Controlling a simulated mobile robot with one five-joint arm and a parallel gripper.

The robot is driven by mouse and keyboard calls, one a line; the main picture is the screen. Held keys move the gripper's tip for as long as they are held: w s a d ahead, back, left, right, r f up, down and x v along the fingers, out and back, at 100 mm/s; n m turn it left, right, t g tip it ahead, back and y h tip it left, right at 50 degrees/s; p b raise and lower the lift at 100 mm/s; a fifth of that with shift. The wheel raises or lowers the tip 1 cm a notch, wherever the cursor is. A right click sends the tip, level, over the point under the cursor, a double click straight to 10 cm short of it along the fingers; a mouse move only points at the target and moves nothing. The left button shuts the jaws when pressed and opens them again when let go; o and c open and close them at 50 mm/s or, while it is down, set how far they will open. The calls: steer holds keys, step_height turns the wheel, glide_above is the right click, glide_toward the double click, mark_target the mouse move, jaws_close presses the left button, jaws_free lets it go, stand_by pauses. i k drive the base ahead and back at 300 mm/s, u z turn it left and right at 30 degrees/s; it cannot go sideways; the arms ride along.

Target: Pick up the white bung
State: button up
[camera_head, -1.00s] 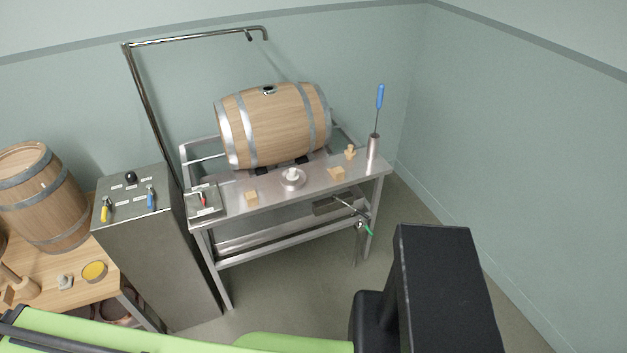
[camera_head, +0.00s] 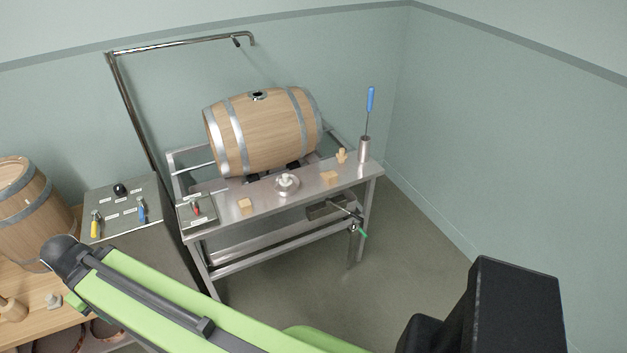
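The white bung (camera_head: 286,179) stands in a small round dish (camera_head: 288,190) on the steel table, in front of the lying barrel. My green arm crosses the lower left of the view, well apart from the bung. My gripper cannot be made out; only arm links and a dark joint show.
The steel table (camera_head: 228,224) also carries wooden blocks (camera_head: 245,206), a wooden bung (camera_head: 341,156) and a steel cup (camera_head: 364,150) with a blue-handled tool. The barrel (camera_head: 262,130) lies behind. A control cabinet (camera_head: 120,207) stands left, partly behind my arm. Floor right of the table is clear.

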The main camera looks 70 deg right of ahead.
mark_target(285, 182)
steer(key=z, duration=0.15)
steer(key=i, duration=1)
steer(key=z, duration=0.1)
